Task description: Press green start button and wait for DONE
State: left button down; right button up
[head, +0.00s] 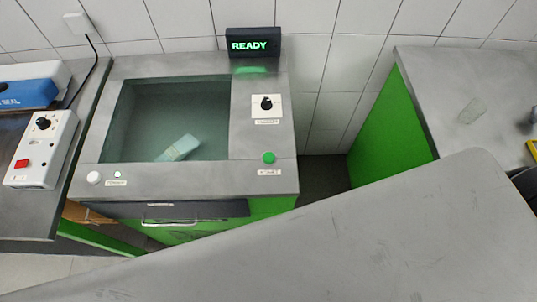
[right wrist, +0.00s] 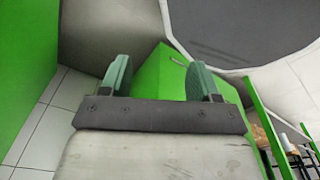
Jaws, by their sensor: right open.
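The green start button (head: 269,157) sits at the right front corner of the grey testbench top (head: 265,180), above a small label. The display (head: 252,43) at the back of the bench reads READY in green. In the right wrist view my right gripper (right wrist: 162,78) is open, with its two green fingers apart and nothing between them. It does not show in the head view, and the button does not show in the right wrist view. My left gripper is in neither view.
The bench has a sunken basin (head: 200,110) with a pale block (head: 180,148) inside, a black knob (head: 266,103) and a white button (head: 94,178). A control box (head: 42,150) with a red switch stands on the left table. A green-sided counter (head: 470,85) is at right.

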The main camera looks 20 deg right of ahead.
grip_shut()
dwell(1.5)
